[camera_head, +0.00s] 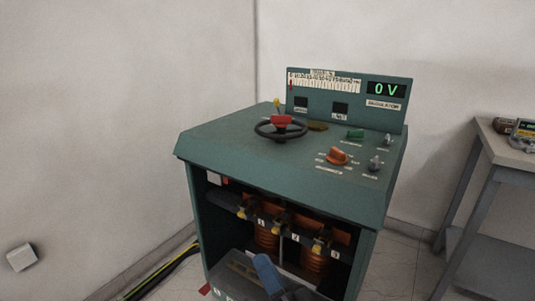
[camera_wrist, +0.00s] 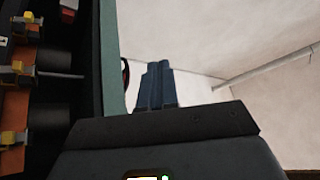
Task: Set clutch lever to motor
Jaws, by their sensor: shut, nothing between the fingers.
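The green control cabinet (camera_head: 230,140) stands ahead, with a black handwheel (camera_head: 262,134) with a red hub on its sloped top. A small yellow-tipped lever (camera_head: 277,104) stands behind the wheel. An orange knob (camera_head: 338,156), a green knob (camera_head: 355,134) and grey knobs (camera_head: 375,163) sit at the right. The labels are too small to read, so I cannot tell for sure which control is the clutch lever. My gripper (camera_head: 265,268) is low in front of the cabinet's open front, apart from the controls. In the wrist view its blue fingers (camera_wrist: 158,85) are together and empty.
The open front holds copper coils (camera_head: 313,258) and yellow-capped terminals (camera_head: 318,248); these also show at the left of the wrist view. An upright panel (camera_head: 347,113) with a display reading 0 V backs the top. A table (camera_head: 510,150) stands right. Cables (camera_head: 160,272) lie at left.

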